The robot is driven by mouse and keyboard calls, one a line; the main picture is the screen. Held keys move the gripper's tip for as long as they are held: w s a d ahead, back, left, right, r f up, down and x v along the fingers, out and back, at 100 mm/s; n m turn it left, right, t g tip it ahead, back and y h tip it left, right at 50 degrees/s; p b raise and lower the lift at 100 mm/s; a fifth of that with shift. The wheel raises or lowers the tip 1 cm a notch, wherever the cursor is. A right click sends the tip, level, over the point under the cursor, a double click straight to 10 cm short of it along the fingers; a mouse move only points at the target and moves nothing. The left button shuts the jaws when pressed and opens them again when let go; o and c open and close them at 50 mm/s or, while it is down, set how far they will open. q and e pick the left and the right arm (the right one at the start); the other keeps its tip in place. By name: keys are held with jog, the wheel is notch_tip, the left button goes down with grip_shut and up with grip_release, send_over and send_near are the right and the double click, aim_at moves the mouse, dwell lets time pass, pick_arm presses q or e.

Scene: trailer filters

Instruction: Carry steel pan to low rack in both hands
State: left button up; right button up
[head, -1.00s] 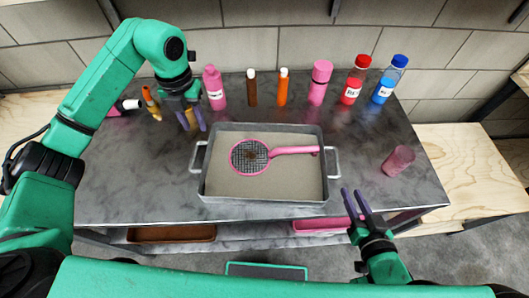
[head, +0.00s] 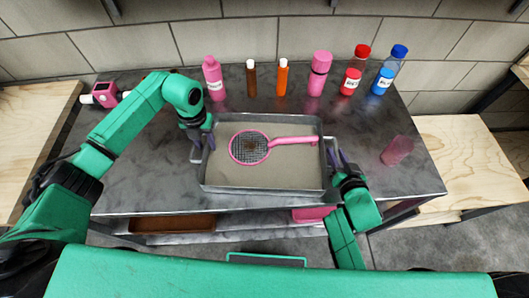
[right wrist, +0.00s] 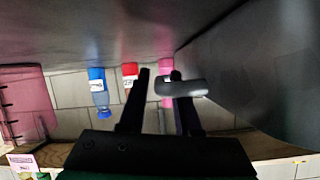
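The steel pan (head: 215,187) is a shallow grey rectangular tray on the dark table, with a handle at each short end. A pink round strainer (head: 249,147) lies inside it. My left gripper (head: 201,140) is open at the pan's left handle (head: 195,153); its exact contact is unclear. My right gripper (head: 338,160) is at the right end of the pan, partly hiding that handle. In the right wrist view the right gripper's fingers (right wrist: 158,78) are apart, with the grey handle (right wrist: 190,88) by the right finger. The low rack (head: 240,221) is the shelf under the table.
A brown tray (head: 172,224) and a pink tray (head: 312,214) are on the low shelf. Several bottles stand along the table's back, including a pink one (head: 319,72). A pink translucent cup (head: 396,150) is at the right. A pink device (head: 105,94) sits at the far left.

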pick_arm(q)
jog(key=shift+f, duration=0.35)
pick_arm(e)
jog(key=shift+w+f, duration=0.1)
jog(key=shift+w, duration=0.25)
pick_arm(q)
jog(key=shift+s, duration=0.1)
pick_arm(e)
jog(key=shift+s, duration=0.1)
pick_arm(q)
grip_shut()
pick_arm(e)
grip_shut()
pick_arm(q)
jog(key=shift+r, duration=0.1)
